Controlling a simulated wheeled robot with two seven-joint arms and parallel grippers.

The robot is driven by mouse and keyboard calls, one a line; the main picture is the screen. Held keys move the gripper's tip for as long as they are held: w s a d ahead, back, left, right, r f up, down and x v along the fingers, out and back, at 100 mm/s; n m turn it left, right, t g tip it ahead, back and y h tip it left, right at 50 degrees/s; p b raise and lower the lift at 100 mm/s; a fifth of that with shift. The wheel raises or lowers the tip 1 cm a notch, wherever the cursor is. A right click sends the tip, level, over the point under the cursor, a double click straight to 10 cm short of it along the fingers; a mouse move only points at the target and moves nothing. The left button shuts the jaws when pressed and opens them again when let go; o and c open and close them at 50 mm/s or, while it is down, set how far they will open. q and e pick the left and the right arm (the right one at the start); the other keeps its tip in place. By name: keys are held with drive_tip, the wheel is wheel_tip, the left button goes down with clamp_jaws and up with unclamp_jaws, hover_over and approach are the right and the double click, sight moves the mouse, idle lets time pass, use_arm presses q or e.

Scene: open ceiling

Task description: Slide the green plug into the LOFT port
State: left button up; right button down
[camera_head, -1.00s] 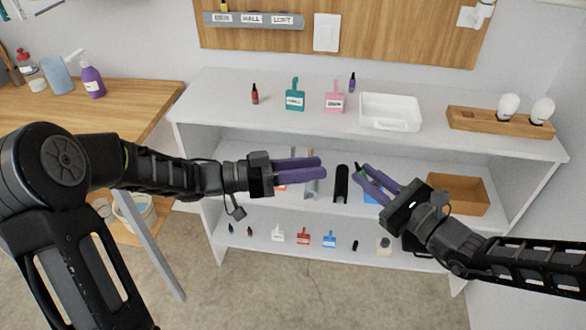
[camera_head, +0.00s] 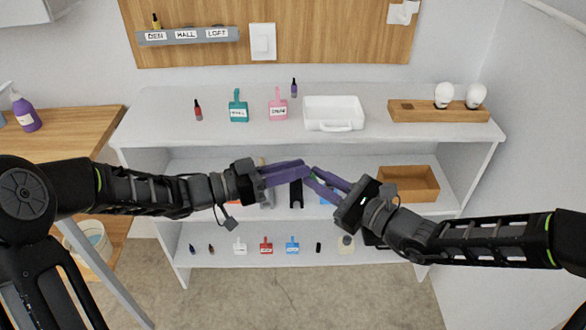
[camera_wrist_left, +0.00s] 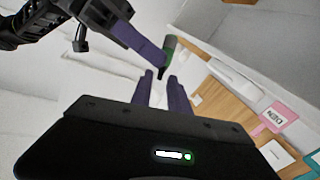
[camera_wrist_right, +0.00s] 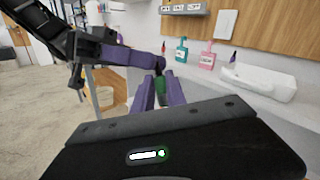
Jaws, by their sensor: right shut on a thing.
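The green plug (camera_wrist_right: 160,88) is between the fingers of my right gripper (camera_head: 310,176), which is shut on it. In the left wrist view the green plug (camera_wrist_left: 170,46) shows its dark tip pointing toward the left fingers. My left gripper (camera_head: 303,168) is at that tip, its fingers apart on either side of it; I cannot tell if they touch it. Both grippers meet in front of the shelf unit. The LOFT port is on the grey strip (camera_head: 188,42) on the wall board, marked by the LOFT label (camera_head: 217,34) at its right end.
A yellow plug (camera_head: 156,20) stands at DEN. The shelf top (camera_head: 160,125) holds a red plug (camera_head: 198,110), teal tag (camera_head: 238,108), pink tag (camera_head: 278,106), purple plug (camera_head: 294,88), white tray (camera_head: 334,126) and wooden holder (camera_head: 420,111). A wooden bin (camera_head: 408,196) is below.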

use_arm(q)
clamp_jaws()
use_arm(e)
drive_tip(key=c, duration=1.3)
unclamp_jaws()
drive_tip(key=v, duration=1.2)
